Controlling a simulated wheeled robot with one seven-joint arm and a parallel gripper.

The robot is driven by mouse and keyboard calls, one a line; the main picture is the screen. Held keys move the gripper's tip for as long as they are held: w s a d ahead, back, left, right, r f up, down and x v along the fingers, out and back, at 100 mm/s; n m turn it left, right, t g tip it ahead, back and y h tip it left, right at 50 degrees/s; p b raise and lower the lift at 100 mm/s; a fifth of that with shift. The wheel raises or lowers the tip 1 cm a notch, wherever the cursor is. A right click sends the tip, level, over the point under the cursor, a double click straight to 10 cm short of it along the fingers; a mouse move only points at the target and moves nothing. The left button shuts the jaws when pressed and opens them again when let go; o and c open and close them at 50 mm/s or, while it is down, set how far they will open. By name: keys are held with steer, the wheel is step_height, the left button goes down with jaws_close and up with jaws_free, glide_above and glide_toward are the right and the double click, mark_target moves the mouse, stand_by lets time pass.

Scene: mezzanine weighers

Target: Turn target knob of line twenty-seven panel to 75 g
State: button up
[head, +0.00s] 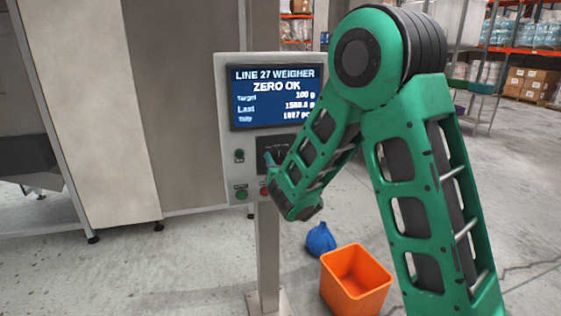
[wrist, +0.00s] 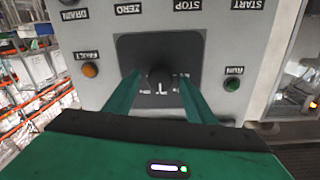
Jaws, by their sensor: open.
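The line 27 weigher panel (head: 223,110) stands on a post. Its screen (head: 274,96) reads ZERO OK and Target 100 g; the Last and Tally figures are less clear. The target knob (wrist: 161,75) is a dark round knob on a black plate, seen upside down in the wrist view. My gripper (wrist: 158,82) is open, with one green finger on each side of the knob; I cannot tell whether either touches it. In the head view my arm hides the knob and most of its plate (head: 265,146).
Around the knob are an amber FAULT lamp (wrist: 89,69), a green RUN lamp (wrist: 232,84) and labels DRAIN, ZERO, STOP and START. Grey machine housing stands left.

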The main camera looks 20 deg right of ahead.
steer(key=shift+c, duration=0.3)
steer(key=c, duration=1)
steer(key=n, duration=0.4)
steer(key=shift+f, duration=0.1)
steer(key=n, duration=0.4)
steer(key=shift+n, duration=0.4)
steer(key=o, duration=1.1)
steer(key=shift+c, duration=0.2)
